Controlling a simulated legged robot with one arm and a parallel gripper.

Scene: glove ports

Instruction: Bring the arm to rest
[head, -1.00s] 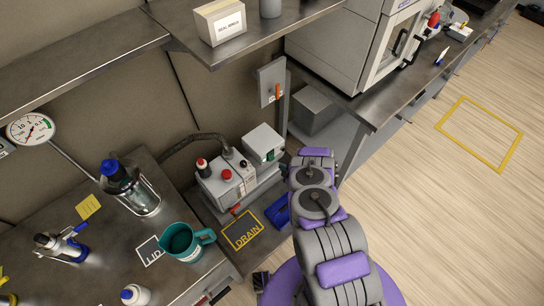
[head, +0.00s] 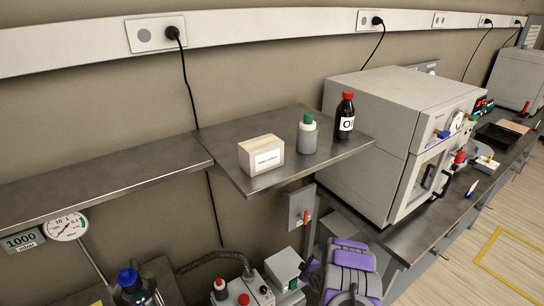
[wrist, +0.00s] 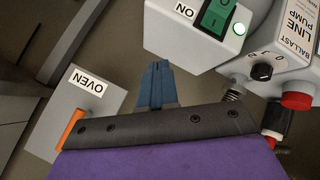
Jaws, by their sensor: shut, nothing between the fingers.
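My gripper (wrist: 157,84) shows in the wrist view as two blue-grey fingers pressed together, with nothing between them. It points toward the gap between a grey plate marked OVEN (wrist: 88,103) with an orange lever (wrist: 72,128) and a white box with a lit green switch (wrist: 214,20). I see no contact with either. In the head view my purple and grey arm (head: 350,258) stands at the bottom, below the shelf and beside the oven bench. The gripper's fingers are not visible there.
A steel shelf (head: 225,140) carries a carton (head: 261,156), a green-capped bottle (head: 307,135) and a dark red-capped bottle (head: 345,117). The oven plate (head: 299,205) hangs below it. A large white oven (head: 385,140) stands on the right bench. Pump equipment (head: 243,292) sits low beside my arm.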

